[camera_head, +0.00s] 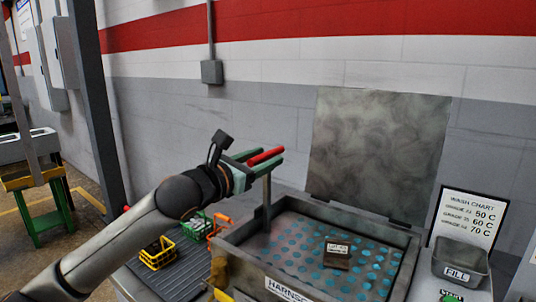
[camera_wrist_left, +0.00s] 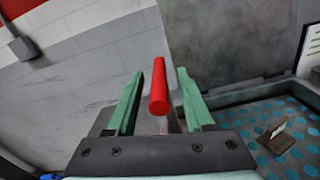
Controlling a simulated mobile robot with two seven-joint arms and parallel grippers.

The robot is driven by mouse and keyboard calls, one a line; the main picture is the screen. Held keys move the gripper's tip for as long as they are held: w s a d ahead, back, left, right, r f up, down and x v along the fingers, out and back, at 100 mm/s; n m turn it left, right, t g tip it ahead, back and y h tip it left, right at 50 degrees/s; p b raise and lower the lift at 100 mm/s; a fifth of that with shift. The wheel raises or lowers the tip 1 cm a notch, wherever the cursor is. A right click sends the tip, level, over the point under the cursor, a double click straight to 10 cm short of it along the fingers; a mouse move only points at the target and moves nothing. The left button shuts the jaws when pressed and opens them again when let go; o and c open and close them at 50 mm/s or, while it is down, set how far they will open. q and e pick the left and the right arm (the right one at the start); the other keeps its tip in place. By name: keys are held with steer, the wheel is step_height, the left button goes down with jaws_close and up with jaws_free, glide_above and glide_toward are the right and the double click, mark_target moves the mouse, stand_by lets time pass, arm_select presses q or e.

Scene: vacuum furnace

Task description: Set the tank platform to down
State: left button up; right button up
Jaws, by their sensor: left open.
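The tank (camera_head: 232,252) is an open metal box at the lower right in the head view, with its lid raised behind. Its platform (camera_head: 300,243) is a perforated plate with blue showing through the holes, high in the tank near the rim. A lever with a red handle (camera_head: 266,156) stands on a grey post at the tank's left side. My left gripper (camera_head: 262,154) is open, with its green fingers on either side of the red handle. In the left wrist view the handle (camera_wrist_left: 158,92) lies between the fingers with gaps on both sides. My right gripper is not in view.
A small brown labelled block (camera_head: 337,254) sits on the platform. The raised lid (camera_head: 375,150) stands behind. Yellow (camera_head: 158,254) and green-and-white baskets (camera_head: 196,225) stand left of the tank. A grey FILL bin (camera_head: 461,262) and a wash chart (camera_head: 470,218) are at the right.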

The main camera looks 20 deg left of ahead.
arm_select(q)
steer(key=shift+x, duration=0.9)
jaws_close()
stand_by(0.9)
